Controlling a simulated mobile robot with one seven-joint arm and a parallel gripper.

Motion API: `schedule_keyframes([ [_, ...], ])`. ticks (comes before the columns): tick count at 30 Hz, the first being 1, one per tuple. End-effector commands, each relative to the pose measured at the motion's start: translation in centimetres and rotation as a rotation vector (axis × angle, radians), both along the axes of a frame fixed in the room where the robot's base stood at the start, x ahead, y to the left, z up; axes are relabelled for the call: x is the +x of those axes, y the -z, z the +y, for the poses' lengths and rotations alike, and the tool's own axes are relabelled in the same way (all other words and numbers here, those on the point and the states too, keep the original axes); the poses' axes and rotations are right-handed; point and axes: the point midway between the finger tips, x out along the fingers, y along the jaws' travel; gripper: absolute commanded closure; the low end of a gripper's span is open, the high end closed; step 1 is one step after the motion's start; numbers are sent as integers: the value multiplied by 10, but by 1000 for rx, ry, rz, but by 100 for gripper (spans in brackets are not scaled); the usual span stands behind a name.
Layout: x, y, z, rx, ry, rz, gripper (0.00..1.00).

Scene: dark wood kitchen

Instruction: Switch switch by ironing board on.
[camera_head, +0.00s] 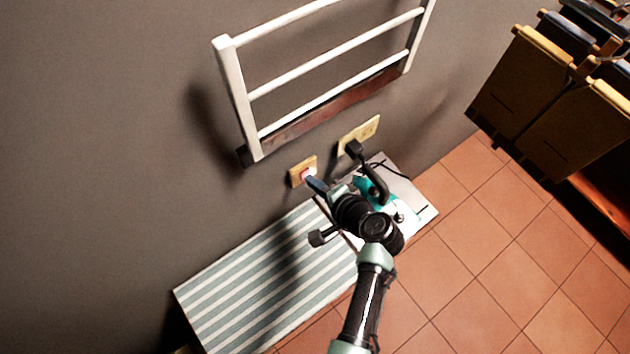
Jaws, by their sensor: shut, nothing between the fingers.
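The switch (297,176) is a small tan plate on the grey wall, below the rack and above the striped ironing board (255,275). A red and bright whitish patch shows at its right side. I cannot tell whether it is on or off. My gripper (314,183) is shut and empty, with its dark tip at the lower right edge of the switch in the picture. I cannot tell whether the tip touches it. The tip and wrist hide part of the board and the wall beside the switch.
A second wall plate (368,130) is right of the switch. A white rack (335,73) hangs above. A teal iron (407,217) lies on the board's metal end, partly behind my arm. The tiled floor (490,265) is clear.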

Motion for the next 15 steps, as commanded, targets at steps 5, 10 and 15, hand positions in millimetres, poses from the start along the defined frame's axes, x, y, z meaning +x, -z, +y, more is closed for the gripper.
schedule_keyframes([
  [5, 6, 10, 3, -1, 2, -2, 100],
  [10, 6, 6, 4, -1, -1, 0, 100],
  [15, 6, 6, 5, -1, -2, 0, 100],
])
